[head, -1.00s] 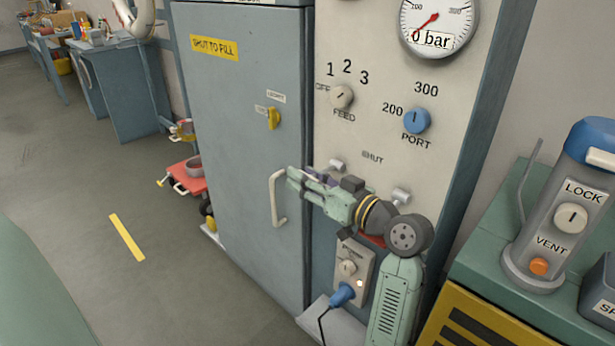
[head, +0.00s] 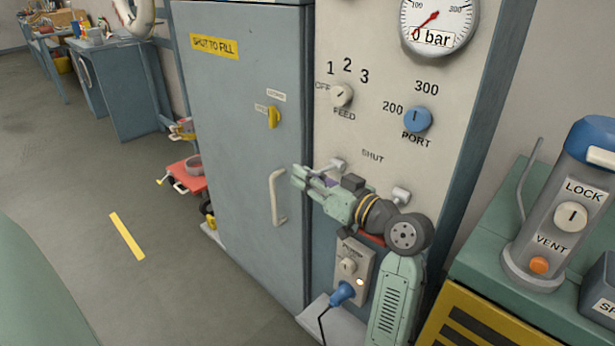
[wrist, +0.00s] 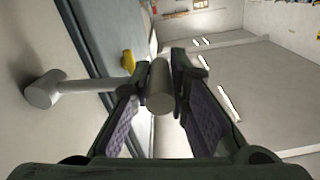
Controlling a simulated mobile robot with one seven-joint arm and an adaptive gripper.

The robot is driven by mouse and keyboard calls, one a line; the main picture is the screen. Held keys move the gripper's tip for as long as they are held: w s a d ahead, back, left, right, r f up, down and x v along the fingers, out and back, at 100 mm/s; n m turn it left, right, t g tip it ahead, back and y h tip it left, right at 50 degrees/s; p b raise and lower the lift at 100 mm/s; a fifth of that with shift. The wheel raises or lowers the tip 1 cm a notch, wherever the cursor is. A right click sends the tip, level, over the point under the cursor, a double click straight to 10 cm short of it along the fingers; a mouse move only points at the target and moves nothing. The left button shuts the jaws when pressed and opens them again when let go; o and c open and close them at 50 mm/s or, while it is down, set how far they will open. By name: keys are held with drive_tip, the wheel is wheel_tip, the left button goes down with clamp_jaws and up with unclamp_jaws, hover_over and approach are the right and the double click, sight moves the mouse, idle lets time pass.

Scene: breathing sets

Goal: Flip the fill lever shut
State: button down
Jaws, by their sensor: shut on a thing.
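The fill lever is a grey rod with a thick cylindrical grip (wrist: 160,88). In the wrist view the grip sits between the fingers of my gripper (wrist: 160,95), which is shut on it. The rod runs left to a round grey end (wrist: 43,92) near the panel. In the head view my gripper (head: 299,178) is in front of the panel, below and left of the word SHUT, with its tips close to the door handle (head: 277,197). My gripper and wrist hide much of the lever there. Grey stubs show above it (head: 338,165) and at its right (head: 401,194).
The grey cabinet door (head: 235,130) stands closed at left, with a yellow knob (head: 273,117). The gauge (head: 437,22) reads 0 bar. A feed knob (head: 341,95) and a blue port knob (head: 416,120) are above my arm. A socket with a blue plug (head: 342,293) is below.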

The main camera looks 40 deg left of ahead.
drive_tip(key=shift+m, duration=0.8)
drive_tip(key=r+p, duration=0.1)
drive_tip(key=r, duration=0.1)
drive_tip(key=w+r, duration=0.1)
drive_tip(key=r, duration=0.1)
drive_tip(key=shift+w+d+p, duration=0.1)
drive_tip(key=shift+w+p, duration=0.1)
drive_tip(key=shift+p, duration=0.2)
drive_tip(key=c, duration=1.5)
unclamp_jaws()
drive_tip(key=shift+c, duration=0.2)
drive_tip(key=shift+f, duration=0.1)
drive_tip(key=s+d, duration=0.1)
drive_tip(key=d, duration=1.1)
